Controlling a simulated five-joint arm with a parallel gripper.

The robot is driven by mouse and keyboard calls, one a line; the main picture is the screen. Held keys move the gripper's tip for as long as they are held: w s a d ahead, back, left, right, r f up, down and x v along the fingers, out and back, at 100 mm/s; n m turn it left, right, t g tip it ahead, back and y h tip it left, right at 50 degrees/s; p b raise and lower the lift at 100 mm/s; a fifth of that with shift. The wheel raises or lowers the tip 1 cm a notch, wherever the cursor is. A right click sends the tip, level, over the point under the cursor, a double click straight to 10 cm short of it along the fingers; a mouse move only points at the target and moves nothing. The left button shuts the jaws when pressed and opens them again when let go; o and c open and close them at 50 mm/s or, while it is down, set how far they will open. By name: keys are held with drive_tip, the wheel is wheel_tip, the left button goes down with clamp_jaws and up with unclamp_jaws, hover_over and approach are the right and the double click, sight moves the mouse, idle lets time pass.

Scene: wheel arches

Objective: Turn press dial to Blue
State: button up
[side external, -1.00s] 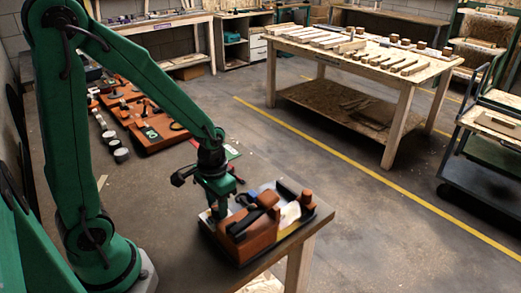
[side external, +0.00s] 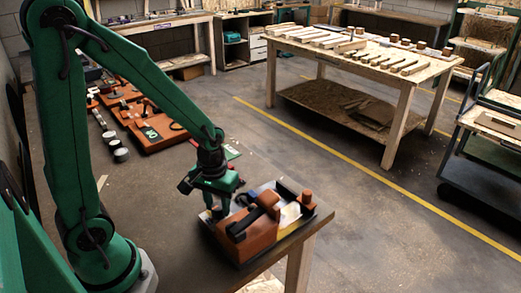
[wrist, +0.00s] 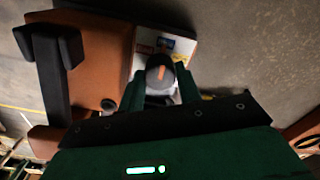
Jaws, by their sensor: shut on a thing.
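The press dial (wrist: 160,74) is a round grey knob with an orange pointer mark, on a white panel (wrist: 192,47) in the wrist view. The mark points roughly toward the top of that view. Small coloured labels (wrist: 166,43) lie just beyond the knob, partly blurred; I cannot tell for sure which one the mark meets. My gripper (wrist: 161,82) has its two green fingers shut on the dial, one on each side. In the side external view my gripper (side external: 218,207) points down at the left end of the press (side external: 252,236), and the dial is hidden there.
The press has an orange body, a black handle (wrist: 52,70) and an orange post (side external: 307,198). It stands near the bench corner. Orange boards with tools (side external: 155,135) and several round pieces (side external: 116,147) lie farther back on the bench. Bare bench top (side external: 150,190) lies left of the press.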

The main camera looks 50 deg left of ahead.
drive_tip(key=shift+a, duration=0.1)
drive_tip(key=o, duration=1)
drive_tip(key=shift+c, duration=0.2)
drive_tip(key=shift+r, duration=0.1)
drive_tip(key=shift+r, duration=3.85)
drive_tip(key=r, duration=0.2)
wheel_tip(320, 180, up, 9)
drive_tip(key=m+t, duration=0.5)
hover_over(217, 206)
drive_tip(key=s+d, duration=0.2)
drive_tip(key=s, duration=0.4)
drive_tip(key=shift+w+a+r, duration=0.1)
drive_tip(key=shift+a, duration=0.15)
